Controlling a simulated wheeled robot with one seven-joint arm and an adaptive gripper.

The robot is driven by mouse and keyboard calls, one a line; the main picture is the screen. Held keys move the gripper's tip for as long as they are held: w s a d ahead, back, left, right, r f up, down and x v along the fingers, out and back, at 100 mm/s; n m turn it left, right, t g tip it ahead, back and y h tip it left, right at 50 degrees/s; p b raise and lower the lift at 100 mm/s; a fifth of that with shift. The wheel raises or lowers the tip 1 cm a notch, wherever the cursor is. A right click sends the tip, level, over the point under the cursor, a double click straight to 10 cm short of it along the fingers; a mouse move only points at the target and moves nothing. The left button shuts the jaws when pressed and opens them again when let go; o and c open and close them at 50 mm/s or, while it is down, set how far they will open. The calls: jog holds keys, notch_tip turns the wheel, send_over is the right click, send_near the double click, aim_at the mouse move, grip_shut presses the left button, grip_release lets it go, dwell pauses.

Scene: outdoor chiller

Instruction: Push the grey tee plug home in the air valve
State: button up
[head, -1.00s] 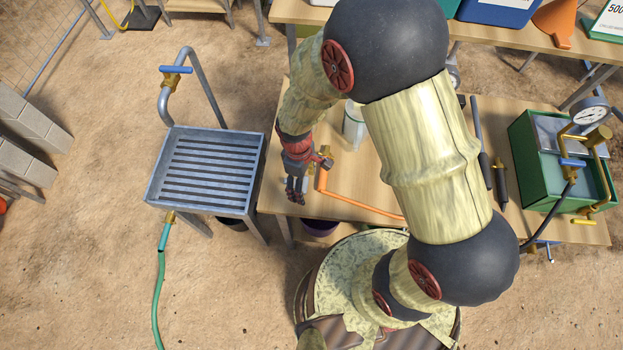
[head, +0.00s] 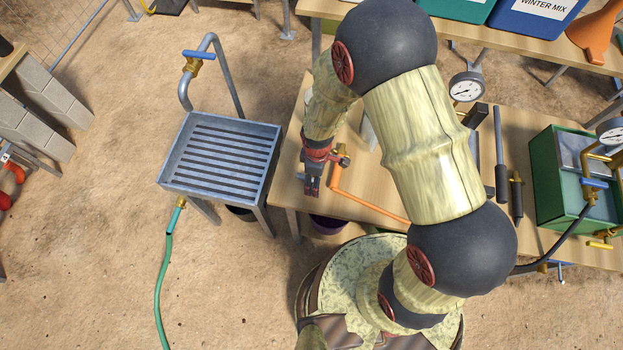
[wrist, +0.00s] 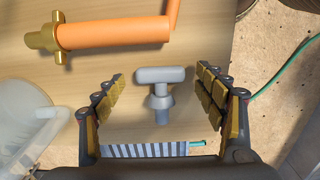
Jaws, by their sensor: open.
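The grey tee plug (wrist: 161,76) shows in the wrist view, crossbar toward the top of the picture and stem toward the bottom. It lies between the two spread fingers of my gripper (head: 312,187), with a gap on each side. My gripper is open and touches nothing that I can see. In the head view it hangs over the left end of the wooden bench, and the plug cannot be made out there. An orange pipe (wrist: 115,32) with a brass end fitting (wrist: 42,39) lies beyond the plug. I cannot tell which brass part is the air valve.
A clear container (wrist: 25,125) stands close to the left finger in the wrist view. A slatted metal tray (head: 172,170) stands left of the bench (head: 375,192). A green tank (head: 545,185) and a gauge (head: 466,87) are to the right.

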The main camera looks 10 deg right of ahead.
jog(key=shift+f, duration=0.2)
jog(key=shift+c, duration=1)
jog(key=c, duration=1)
jog(key=shift+c, duration=0.2)
jog(key=shift+r, duration=0.1)
jog(key=shift+r, duration=0.6)
jog(key=s+d+r+p, duration=0.1)
jog(key=s+d+r, duration=0.1)
jog(key=s+r, duration=0.9)
jog(key=s, duration=0.3)
jog(key=shift+r, duration=0.35)
